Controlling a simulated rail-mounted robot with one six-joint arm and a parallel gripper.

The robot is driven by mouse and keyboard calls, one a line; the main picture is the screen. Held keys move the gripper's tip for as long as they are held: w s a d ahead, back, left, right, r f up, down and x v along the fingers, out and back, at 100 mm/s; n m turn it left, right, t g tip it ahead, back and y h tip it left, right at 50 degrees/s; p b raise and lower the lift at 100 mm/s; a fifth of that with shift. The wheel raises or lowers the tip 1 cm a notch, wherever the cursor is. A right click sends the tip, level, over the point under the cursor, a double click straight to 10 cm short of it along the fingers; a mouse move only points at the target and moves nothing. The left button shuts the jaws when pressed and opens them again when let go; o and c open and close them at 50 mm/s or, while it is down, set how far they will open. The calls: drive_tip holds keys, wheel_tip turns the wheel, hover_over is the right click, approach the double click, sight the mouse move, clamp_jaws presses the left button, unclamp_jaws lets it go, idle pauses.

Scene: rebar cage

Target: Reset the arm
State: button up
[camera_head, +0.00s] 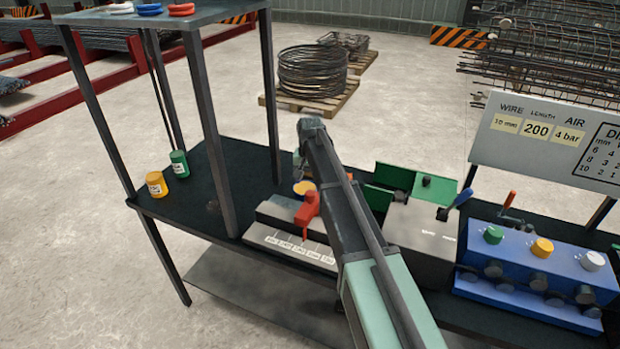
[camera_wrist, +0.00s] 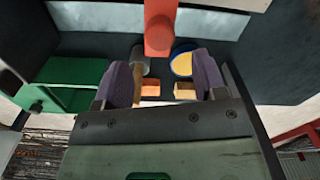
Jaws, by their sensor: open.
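My arm reaches up from the bottom of the head view over the middle of the dark workbench (camera_head: 225,165). My gripper is hidden behind the arm there. In the wrist view my gripper (camera_wrist: 164,82) is open, its two purple-grey fingers apart, and I see nothing held between them. Beyond the fingers stands a red lever (camera_wrist: 160,28), beside a round yellow-topped part (camera_wrist: 182,64). The red lever also shows in the head view (camera_head: 307,210), on a grey block with a labelled scale (camera_head: 290,245), just left of my arm.
A green-sided device (camera_head: 405,182) stands right of my arm. Farther right is a blue valve block (camera_head: 530,265) below a sign board (camera_head: 555,135). Yellow (camera_head: 156,184) and green (camera_head: 179,163) cans stand at the left, near the shelf posts. Wire coils (camera_head: 312,72) lie on a floor pallet behind.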

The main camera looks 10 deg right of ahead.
wheel_tip(320, 180, up, 4)
drive_tip(key=shift+f+p, duration=0.25)
drive_tip(key=shift+p, duration=0.6)
drive_tip(key=shift+f, duration=0.15)
drive_tip(key=s+a+f+n+b, duration=0.1)
drive_tip(key=s+f+b, duration=0.1)
drive_tip(key=s, duration=0.8)
drive_tip(key=s+a+f+n+b, duration=0.1)
drive_tip(key=s+f+n+b, duration=0.1)
drive_tip(key=s, duration=0.9)
drive_tip(key=s+f+n+b, duration=0.1)
drive_tip(key=s+f+b, duration=0.1)
drive_tip(key=s, duration=0.9)
drive_tip(key=shift+s+a+f+b, duration=0.2)
drive_tip(key=shift+a+f+b, duration=0.2)
drive_tip(key=shift+b, duration=0.1)
